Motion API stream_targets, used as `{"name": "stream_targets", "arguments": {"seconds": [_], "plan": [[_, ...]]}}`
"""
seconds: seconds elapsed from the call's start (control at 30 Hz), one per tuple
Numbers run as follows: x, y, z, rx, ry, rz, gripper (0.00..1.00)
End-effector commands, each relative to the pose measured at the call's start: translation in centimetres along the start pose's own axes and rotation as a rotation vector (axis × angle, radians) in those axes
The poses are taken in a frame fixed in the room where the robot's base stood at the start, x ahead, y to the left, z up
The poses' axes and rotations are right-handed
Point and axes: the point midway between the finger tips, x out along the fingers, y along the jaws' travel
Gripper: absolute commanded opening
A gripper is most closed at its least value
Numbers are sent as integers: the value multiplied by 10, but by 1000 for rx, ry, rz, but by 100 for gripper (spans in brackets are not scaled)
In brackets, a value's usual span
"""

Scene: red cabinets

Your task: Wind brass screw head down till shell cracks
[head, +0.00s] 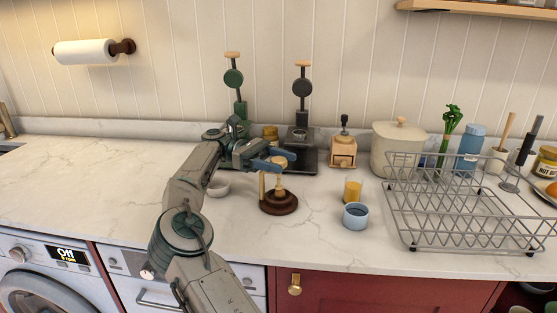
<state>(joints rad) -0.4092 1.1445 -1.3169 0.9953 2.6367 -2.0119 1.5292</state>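A small wooden screw device with a round dark brown base (278,205) stands on the counter in front of my arm. A pale upright post (262,187) and a pale stem (280,187) rise from the base. My gripper (276,161), with blue fingers, is level with the top of this device and overlaps it in the head view. The fingers cover the top, so the brass screw head cannot be made out. I cannot tell whether they touch or grip it. No nut or shell can be made out at this size.
A yellow cup (352,192) and a blue cup (355,216) stand to the right, before a wire rack (465,215). Two lever presses (236,100) and a wooden grinder (343,152) stand behind. The left counter is clear.

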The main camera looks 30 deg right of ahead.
Motion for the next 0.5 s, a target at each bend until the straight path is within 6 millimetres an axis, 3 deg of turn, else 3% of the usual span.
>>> {"name": "stream_targets", "arguments": {"seconds": [0.3, 0.5], "plan": [[0, 0, 6, 5, -1, 2, 55], [0, 0, 37, 7, -1, 1, 55]]}}
